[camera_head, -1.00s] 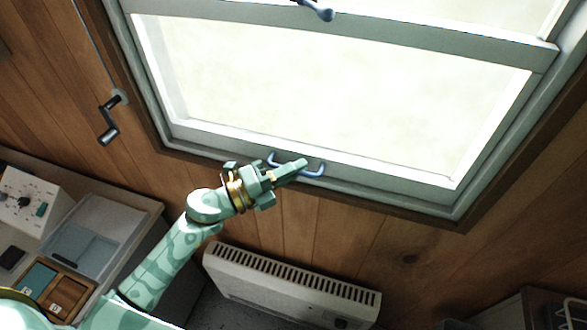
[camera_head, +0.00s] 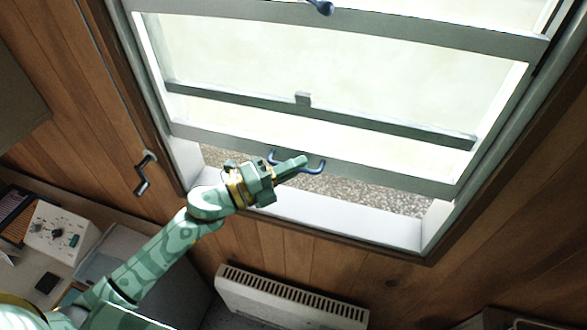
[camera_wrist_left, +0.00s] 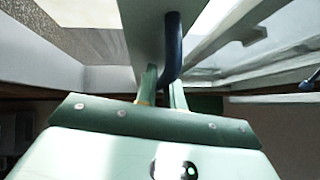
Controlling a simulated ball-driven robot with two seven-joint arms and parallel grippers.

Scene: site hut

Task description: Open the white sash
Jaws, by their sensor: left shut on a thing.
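The white sash (camera_head: 390,176) is partly raised, with an open gap under its bottom rail where gravel outside shows. A blue bow-shaped handle (camera_head: 321,168) is fixed on that bottom rail. My left gripper (camera_head: 296,164) is shut on the blue handle; its fingers partly cover it. In the left wrist view the gripper fingers (camera_wrist_left: 163,92) close around the dark blue bar (camera_wrist_left: 172,45) against the rail. My right gripper is not in view.
The white sill (camera_head: 310,213) runs below the gap. A white heater (camera_head: 290,302) stands under the window. A wall crank (camera_head: 145,172) is left of the frame. A control box (camera_head: 60,232) sits on the desk at left. A blue latch (camera_head: 322,7) is at the top.

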